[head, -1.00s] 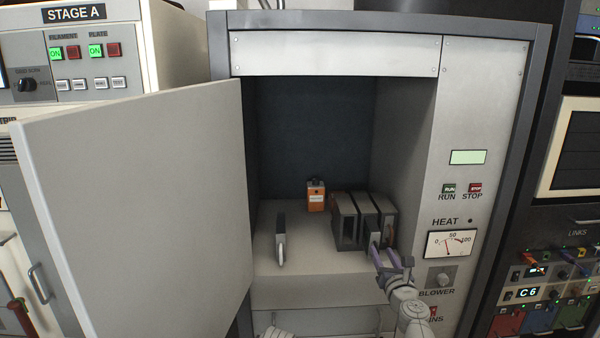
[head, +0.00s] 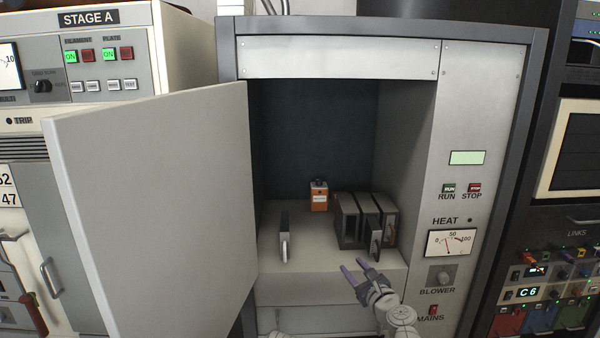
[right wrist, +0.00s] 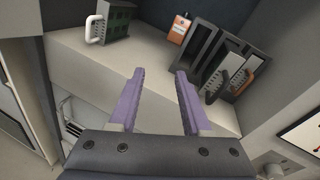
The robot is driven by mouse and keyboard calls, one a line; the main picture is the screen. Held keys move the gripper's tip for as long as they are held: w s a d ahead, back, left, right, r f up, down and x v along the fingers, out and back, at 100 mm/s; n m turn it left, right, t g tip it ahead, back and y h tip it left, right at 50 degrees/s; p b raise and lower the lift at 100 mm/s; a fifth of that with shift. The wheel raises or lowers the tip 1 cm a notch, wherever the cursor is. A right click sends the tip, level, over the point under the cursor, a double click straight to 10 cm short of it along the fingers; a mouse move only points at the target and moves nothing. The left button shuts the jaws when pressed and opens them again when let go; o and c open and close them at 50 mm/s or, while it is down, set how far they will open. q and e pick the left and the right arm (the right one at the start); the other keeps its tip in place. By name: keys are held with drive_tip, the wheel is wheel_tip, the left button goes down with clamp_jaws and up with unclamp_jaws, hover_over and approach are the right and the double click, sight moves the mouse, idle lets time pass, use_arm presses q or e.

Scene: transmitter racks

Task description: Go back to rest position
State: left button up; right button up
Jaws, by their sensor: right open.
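My right gripper (head: 364,272) is open and empty in front of the cabinet's shelf edge, below and in front of the dark slotted rack (head: 349,222). In the right wrist view its two purple fingers (right wrist: 160,88) are spread apart with nothing between them.
The cabinet door (head: 150,210) stands open at the left. On the shelf (head: 310,250) are a module with a pale handle (head: 284,238), an orange box (head: 319,196) and the rack, which holds modules with handles. The control panel (head: 465,130) is at the right.

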drive_tip(key=s+a+f+n+g+y, duration=0.3)
drive_tip(key=s+a+f+n+g, duration=0.75)
drive_tip(key=a+n, duration=0.6)
drive_tip(key=s+d+f+n+g+h, duration=0.3)
drive_tip(key=s+d+f+n+h, duration=0.1)
drive_tip(key=s+n, duration=0.4)
drive_tip(key=s+d+f+n+g+h, duration=0.3)
drive_tip(key=s+d+f+n+h, duration=0.1)
drive_tip(key=s+n, duration=0.4)
drive_tip(key=shift+s+f+h, duration=0.35)
drive_tip(key=shift+f+h, duration=0.25)
drive_tip(key=shift+h, duration=0.1)
drive_tip(key=shift+a+n, duration=0.1)
drive_tip(key=shift+n, duration=0.15)
